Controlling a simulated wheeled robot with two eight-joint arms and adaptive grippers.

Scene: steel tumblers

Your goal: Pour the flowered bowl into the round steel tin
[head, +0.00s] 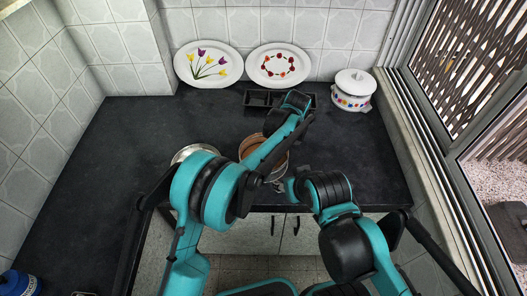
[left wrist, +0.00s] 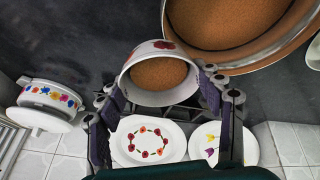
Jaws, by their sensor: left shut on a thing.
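The flowered bowl (left wrist: 157,96) is white with a red flower and holds brown grainy stuff. My left gripper (left wrist: 160,88) is shut on it, with a finger at each side, in the left wrist view. The round steel tin (left wrist: 227,68) is wide, with brown stuff inside, and lies beside the bowl at upper right there. In the head view the tin (head: 246,146) stands on the counter, partly behind my left arm. The bowl and the left fingertips are hidden by that arm there. My right gripper (head: 277,187) seems to be low near the counter's front edge; its fingers are unclear.
Two flowered plates (head: 208,64) (head: 279,65) lean on the back wall. A lidded white pot (head: 352,91) stands at the back right. A black tray (head: 258,98) lies at the back middle. A pale-rimmed dish (head: 188,151) is left of the tin.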

